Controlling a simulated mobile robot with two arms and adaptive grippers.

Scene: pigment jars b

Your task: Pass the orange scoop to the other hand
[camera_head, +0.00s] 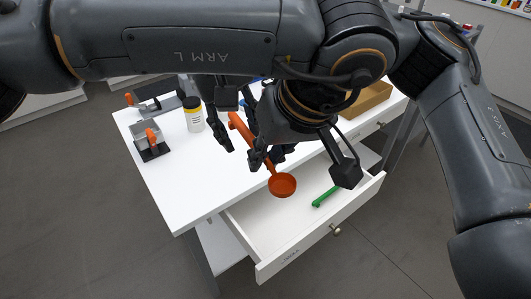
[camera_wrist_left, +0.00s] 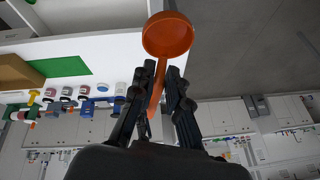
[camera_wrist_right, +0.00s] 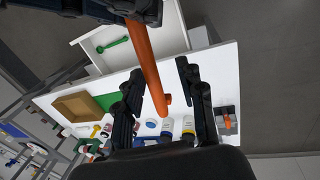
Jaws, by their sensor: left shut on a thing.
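The orange scoop (camera_head: 282,186) hangs above the open drawer, its round bowl low and its handle rising to the upper left. My left gripper (camera_head: 268,156) is shut on the handle near the bowl; the left wrist view shows the bowl (camera_wrist_left: 168,35) just beyond its fingertips (camera_wrist_left: 163,75). My right gripper (camera_head: 238,130) is around the handle's free upper part. In the right wrist view, its fingers (camera_wrist_right: 158,72) stand wide apart with the orange handle (camera_wrist_right: 148,62) between them, with gaps visible. The left arm partly hides the right gripper in the head view.
The white drawer (camera_head: 262,240) is pulled open below, with a green scoop (camera_head: 325,196) in it. A white jar (camera_head: 194,120) and a grey-and-orange stand (camera_head: 150,144) are on the table's left. A cardboard box (camera_head: 368,100) is at the right. The table's front left is clear.

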